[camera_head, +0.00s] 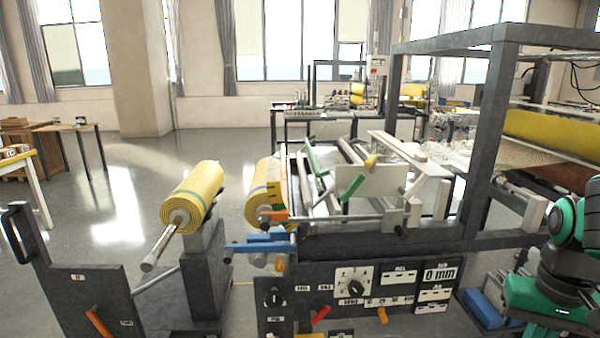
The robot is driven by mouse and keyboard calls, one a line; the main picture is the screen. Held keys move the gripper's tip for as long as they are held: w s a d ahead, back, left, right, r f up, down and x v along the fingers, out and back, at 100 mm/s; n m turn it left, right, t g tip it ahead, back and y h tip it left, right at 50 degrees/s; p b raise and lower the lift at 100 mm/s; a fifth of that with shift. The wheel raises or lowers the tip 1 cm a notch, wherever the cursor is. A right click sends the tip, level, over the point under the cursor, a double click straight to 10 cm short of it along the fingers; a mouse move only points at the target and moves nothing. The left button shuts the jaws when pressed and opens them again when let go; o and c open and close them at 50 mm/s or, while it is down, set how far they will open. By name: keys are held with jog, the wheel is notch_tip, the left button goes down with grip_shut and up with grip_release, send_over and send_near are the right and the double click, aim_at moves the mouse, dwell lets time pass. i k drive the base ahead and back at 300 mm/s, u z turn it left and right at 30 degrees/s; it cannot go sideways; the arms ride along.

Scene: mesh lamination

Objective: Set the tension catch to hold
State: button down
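A dark control panel (330,272) fills the lower middle of the view. It carries a black knob (273,297), a white dial (353,281), a red lever (320,315) and an orange lever (382,315). Above it, beside the rear yellow roll, are an orange handle (275,214) and a blue bar (258,247). I cannot tell which of these is the tension catch, and the small labels are mostly unreadable. My teal and black arm shows at the right edge, apart from the panel. My gripper does not show.
A yellow mesh roll (192,197) sits on a shaft at the left, with a second roll (262,192) behind the panel. A dark plate (80,300) with an orange lever (98,322) stands front left. A dark frame (487,130) rises at right.

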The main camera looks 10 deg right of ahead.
aim_at(370, 162)
jog(key=k, duration=0.65)
jog(key=u, duration=0.65)
jog(key=i, duration=0.95)
jog(key=u, duration=0.5)
jog(key=i, duration=0.9)
jog(key=z, duration=0.4)
